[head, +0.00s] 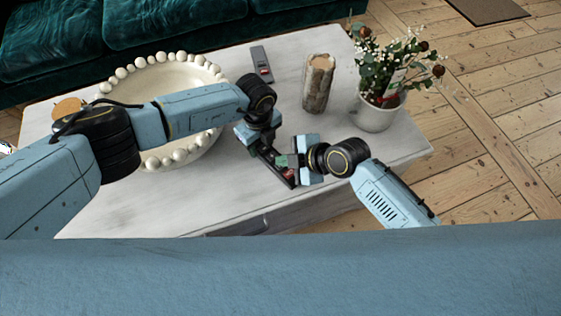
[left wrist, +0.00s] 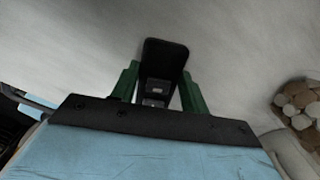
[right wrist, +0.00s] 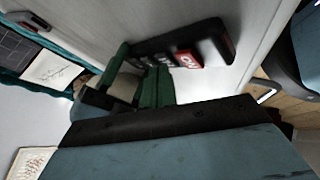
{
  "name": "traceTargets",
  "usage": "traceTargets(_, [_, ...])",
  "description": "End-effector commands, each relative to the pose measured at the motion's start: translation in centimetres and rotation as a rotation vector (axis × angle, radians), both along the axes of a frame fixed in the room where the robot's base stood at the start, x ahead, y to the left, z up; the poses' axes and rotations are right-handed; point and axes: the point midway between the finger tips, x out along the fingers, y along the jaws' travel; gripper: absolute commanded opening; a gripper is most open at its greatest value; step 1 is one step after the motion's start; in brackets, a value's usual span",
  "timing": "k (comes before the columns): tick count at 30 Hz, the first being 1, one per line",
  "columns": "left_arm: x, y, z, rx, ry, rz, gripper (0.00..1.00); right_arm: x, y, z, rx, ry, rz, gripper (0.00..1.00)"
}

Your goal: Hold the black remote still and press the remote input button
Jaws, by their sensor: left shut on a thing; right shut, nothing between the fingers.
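The black remote (head: 291,181) is held at the front of the marble table, mostly hidden by my grippers in the head view. My left gripper (head: 268,154) is shut on it; in the left wrist view the black remote (left wrist: 165,58) sits between the two green fingers. In the right wrist view the remote (right wrist: 215,42) shows a red button (right wrist: 189,59) and paler buttons beside it. My right gripper (right wrist: 150,88) is shut and empty, its green fingertips close to the remote's button face. I cannot tell whether they touch it.
A grey remote (head: 261,63) with a red patch lies at the table's back. A beaded bowl (head: 186,161) is left, partly behind my left arm. A wooden-bark candle (head: 318,85) and potted plant (head: 378,115) stand right. The marble table (head: 215,205) has bare room in front.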

Motion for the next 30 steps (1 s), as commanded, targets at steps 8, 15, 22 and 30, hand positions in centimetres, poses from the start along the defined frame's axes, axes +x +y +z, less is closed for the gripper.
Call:
traceTargets(8, [0.0,0.0,0.0,0.0,0.0,0.0,0.19,0.0,0.0,-0.2,-0.001,0.001,0.0,0.0])
traceTargets(15, [0.0,0.0,0.0,0.0,0.0,0.0,0.19,0.0,0.0,-0.2,-0.001,0.001,0.0,0.0])
traceTargets(22, [0.0,0.0,0.0,0.0,0.0,0.0,0.19,0.0,-0.1,0.9,-0.002,-0.001,0.001,0.0])
traceTargets(30, [0.0,0.0,0.0,0.0,0.0,0.0,0.19,0.0,-0.1,1.4,-0.001,0.001,-0.001,0.0])
